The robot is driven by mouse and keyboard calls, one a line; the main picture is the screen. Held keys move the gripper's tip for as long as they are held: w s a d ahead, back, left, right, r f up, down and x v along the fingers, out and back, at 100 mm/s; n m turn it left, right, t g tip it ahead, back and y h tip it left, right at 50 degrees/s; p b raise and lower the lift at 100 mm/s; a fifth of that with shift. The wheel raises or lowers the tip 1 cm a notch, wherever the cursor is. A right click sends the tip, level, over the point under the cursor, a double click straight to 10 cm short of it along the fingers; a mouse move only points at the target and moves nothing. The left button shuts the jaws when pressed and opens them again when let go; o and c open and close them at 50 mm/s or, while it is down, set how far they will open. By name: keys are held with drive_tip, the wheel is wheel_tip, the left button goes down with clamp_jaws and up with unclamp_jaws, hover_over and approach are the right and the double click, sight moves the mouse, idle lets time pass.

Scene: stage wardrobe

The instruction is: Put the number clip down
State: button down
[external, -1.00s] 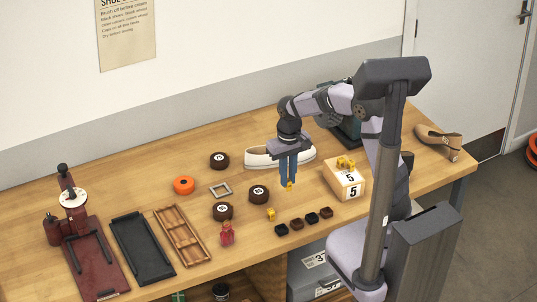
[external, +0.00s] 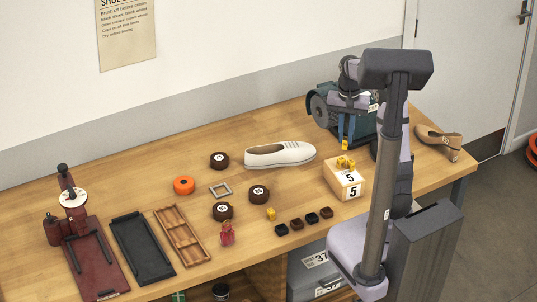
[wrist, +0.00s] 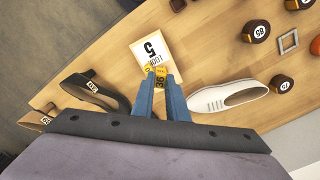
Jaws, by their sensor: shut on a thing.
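My gripper (external: 345,138) has blue fingers and hangs at the back right of the bench. It is shut on a small yellow number clip (wrist: 160,83), which reads 36 in the wrist view. The held clip also shows as a yellow spot in the external view (external: 344,146). It appears above and behind a pale box (external: 345,183) marked 5. More yellow clips (external: 345,162) lie on that box's top. Another yellow clip (external: 271,214) lies alone on the bench.
A white shoe (external: 281,155) lies left of my gripper. In the wrist view, a dark shoe (wrist: 93,92) with a tag is on the other side. A teal machine (external: 365,117) stands behind my gripper. Dark tins (external: 259,193) and trays (external: 142,250) sit further left.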

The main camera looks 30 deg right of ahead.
drive_tip(key=shift+s+a+m, duration=0.15)
drive_tip(key=shift+s+m, duration=0.2)
drive_tip(key=shift+m, duration=0.05)
drive_tip(key=p, duration=0.2)
hover_over(342, 174)
drive_tip(key=shift+f, duration=5.05)
drive_tip(key=shift+f, duration=0.1)
drive_tip(key=c, duration=1.7)
unclamp_jaws()
drive_tip(key=shift+c, duration=0.2)
wheel_tip(342, 174, up, 12)
drive_tip(key=shift+r+b, duration=0.15)
drive_tip(key=shift+b, duration=0.7)
drive_tip(key=s+a+f+n, duration=0.4)
drive_tip(key=s+f, duration=0.1)
drive_tip(key=s, duration=0.2)
drive_tip(key=s+a+f+n, duration=0.5)
drive_tip(key=s+f, duration=0.1)
drive_tip(key=s, duration=0.2)
drive_tip(key=shift+s+a, duration=0.15)
drive_tip(key=shift+s, duration=0.15)
